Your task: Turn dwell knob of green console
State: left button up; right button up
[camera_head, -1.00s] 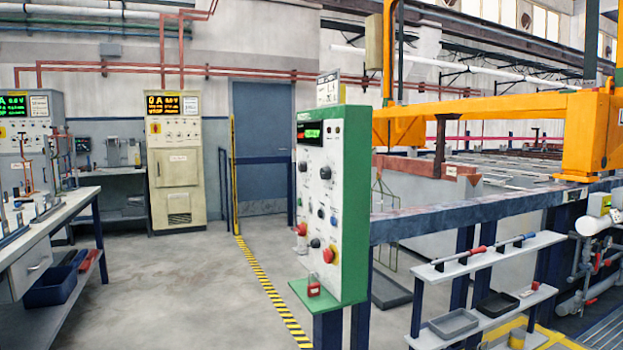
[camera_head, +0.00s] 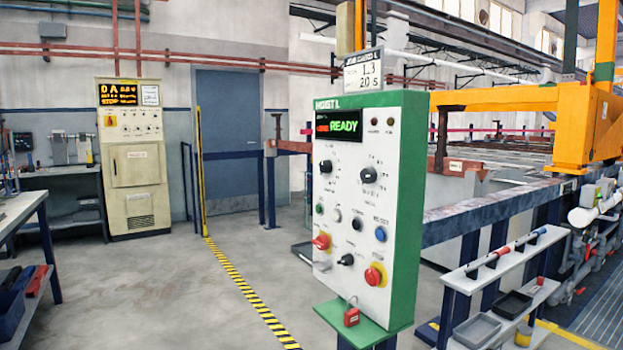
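The green console (camera_head: 408,200) stands right of the middle, with a white front panel turned partly toward me. Its display (camera_head: 339,125) reads "READY" in green, with a red part at its left. Two large black knobs sit below the display: a left knob (camera_head: 326,166) and a right knob (camera_head: 369,175). Their labels are too small to read, so I cannot tell which is the dwell knob. Lower down are small buttons, a black selector (camera_head: 346,259), a red switch (camera_head: 321,241) and a red button on yellow (camera_head: 374,275). Neither of my grippers is in view.
A card reading "1.3" and "20 s" (camera_head: 363,72) stands above the console. A red padlock (camera_head: 351,316) is on its green ledge. Shelves with trays (camera_head: 478,330) stand at right, a workbench (camera_head: 22,208) at left. The floor left of the console is clear.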

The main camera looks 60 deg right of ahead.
aim_at(368, 175)
jog(key=z, duration=0.6)
jog(key=i, duration=1.05)
jog(key=z, duration=0.95)
